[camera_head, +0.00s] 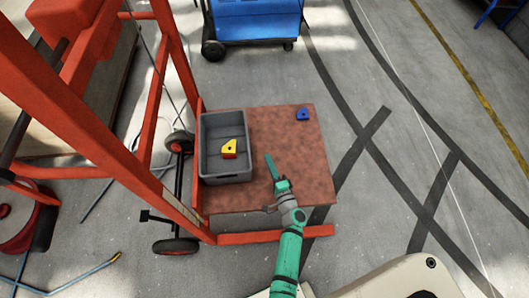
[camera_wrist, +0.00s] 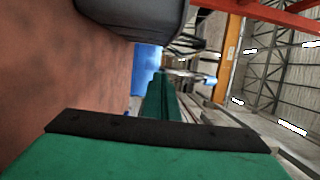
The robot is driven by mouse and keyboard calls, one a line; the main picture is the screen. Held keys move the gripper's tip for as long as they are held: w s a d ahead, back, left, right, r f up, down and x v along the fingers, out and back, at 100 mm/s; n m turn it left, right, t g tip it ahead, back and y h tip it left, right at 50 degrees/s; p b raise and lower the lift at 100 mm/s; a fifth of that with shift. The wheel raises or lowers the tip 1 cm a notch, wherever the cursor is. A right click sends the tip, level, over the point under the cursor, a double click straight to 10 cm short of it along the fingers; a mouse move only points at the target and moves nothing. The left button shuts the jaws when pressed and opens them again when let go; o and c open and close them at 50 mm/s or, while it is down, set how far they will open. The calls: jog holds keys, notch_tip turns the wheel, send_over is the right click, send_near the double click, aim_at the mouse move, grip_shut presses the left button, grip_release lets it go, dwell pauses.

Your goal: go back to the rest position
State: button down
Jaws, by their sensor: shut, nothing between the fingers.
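My gripper (camera_head: 270,163) is a green tool at the end of my green arm, over the reddish-brown board (camera_head: 295,140). It is shut and holds nothing. In the wrist view, the shut green fingers (camera_wrist: 162,97) point forward, with the board's surface at the left. In the head view, the gripper is to the right of the grey crate (camera_head: 252,160), apart from it.
A yellow block (camera_head: 229,149) lies inside the crate. A small blue block (camera_head: 303,114) is on the board's far right. An orange frame (camera_head: 165,75) stands at the left. A blue cart (camera_head: 255,22) is behind. The floor to the right is clear.

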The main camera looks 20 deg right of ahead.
jog(key=shift+s, duration=0.75)
jog(key=s+a+f, duration=0.1)
jog(key=s+a+f+n+g, duration=0.1)
jog(key=s+a, duration=0.1)
jog(key=s+a+f+n+g+y, duration=0.1)
jog(key=s+a+f, duration=0.1)
jog(key=shift+a, duration=0.2)
jog(key=s+a+n, duration=0.1)
jog(key=s, duration=0.1)
jog(key=s+a+f+n+g, duration=0.1)
jog(key=s+a+g, duration=0.1)
jog(key=s+a, duration=0.1)
jog(key=shift+s+a+f+n, duration=0.1)
jog(key=shift+s+f+n, duration=0.2)
jog(key=shift+f+n, duration=0.1)
jog(key=s+a+r+n+h, duration=0.1)
jog(key=s+a+r+n, duration=0.25)
jog(key=s+r, duration=0.35)
jog(key=s+a+r+n+h, duration=0.1)
jog(key=s+a+r+n, duration=0.3)
jog(key=s, duration=0.5)
jog(key=s+a+r+n+y, duration=0.1)
jog(key=s+a+r+n, duration=0.1)
jog(key=r, duration=0.6)
jog(key=s+a+r+n+t+y, duration=0.1)
jog(key=r+n, duration=0.3)
jog(key=r, duration=0.4)
jog(key=shift+s+a, duration=0.6)
jog(key=shift+s, duration=0.05)
